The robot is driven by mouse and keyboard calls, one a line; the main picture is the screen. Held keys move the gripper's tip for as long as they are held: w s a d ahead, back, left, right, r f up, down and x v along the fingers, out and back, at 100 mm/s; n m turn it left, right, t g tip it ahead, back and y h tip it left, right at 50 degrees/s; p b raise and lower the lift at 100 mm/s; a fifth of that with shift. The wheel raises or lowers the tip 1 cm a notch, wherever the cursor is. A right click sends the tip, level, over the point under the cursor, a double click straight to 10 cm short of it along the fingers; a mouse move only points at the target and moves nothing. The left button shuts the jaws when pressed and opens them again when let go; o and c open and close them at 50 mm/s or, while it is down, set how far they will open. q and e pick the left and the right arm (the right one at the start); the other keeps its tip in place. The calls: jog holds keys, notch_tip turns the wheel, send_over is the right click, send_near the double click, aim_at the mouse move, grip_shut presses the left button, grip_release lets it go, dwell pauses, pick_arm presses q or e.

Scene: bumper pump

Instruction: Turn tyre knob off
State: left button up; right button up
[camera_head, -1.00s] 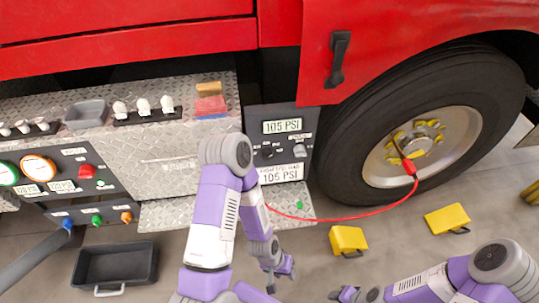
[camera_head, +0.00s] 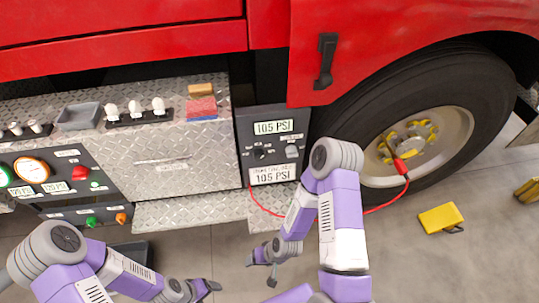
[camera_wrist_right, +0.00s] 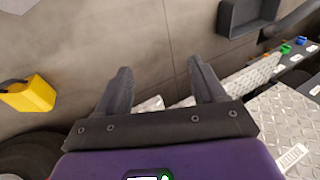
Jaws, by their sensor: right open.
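The tyre panel (camera_head: 243,130) is a dark box beside the tyre, with two 105 PSI labels. A small black knob (camera_head: 259,154) is on its face, left of a pale round fitting (camera_head: 291,150). The knob's setting is too small to read. My right gripper (camera_head: 260,273) is open and empty, below the panel and apart from it. Its two spread fingers also show in the right wrist view (camera_wrist_right: 160,68), with floor between and beyond them. My left gripper (camera_head: 208,292) is low at the bottom edge, away from the panel; its jaw state is unclear.
A red hose (camera_head: 380,206) runs from the wheel (camera_head: 415,148) towards the panel, passing behind my right arm. A diamond-plate step (camera_head: 185,213) juts out below the panel. A yellow chock (camera_head: 440,218) lies on the floor. A black tray (camera_wrist_right: 246,16) shows in the wrist view.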

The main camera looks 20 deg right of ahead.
jog(key=w+d+r+m+t+p, duration=0.25)
jog(key=w+t, duration=0.25)
jog(key=w, duration=0.5)
jog(key=m+t+h+p, duration=0.5)
jog(key=m+t+h, duration=0.2)
jog(key=t+h, duration=0.3)
send_near(292, 157)
jog(key=w, duration=0.3)
jog(key=shift+d+b+x, duration=0.25)
jog(key=shift+b+x, duration=0.15)
jog(key=shift+x, duration=1.4)
jog(key=shift+d+b+x, duration=0.2)
jog(key=shift+b+x, duration=0.2)
jog(key=shift+x, duration=1.4)
jog(key=shift+s, duration=0.15)
jog(key=shift+f, duration=0.1)
jog(key=c, duration=1)
jog(key=shift+c, duration=0.2)
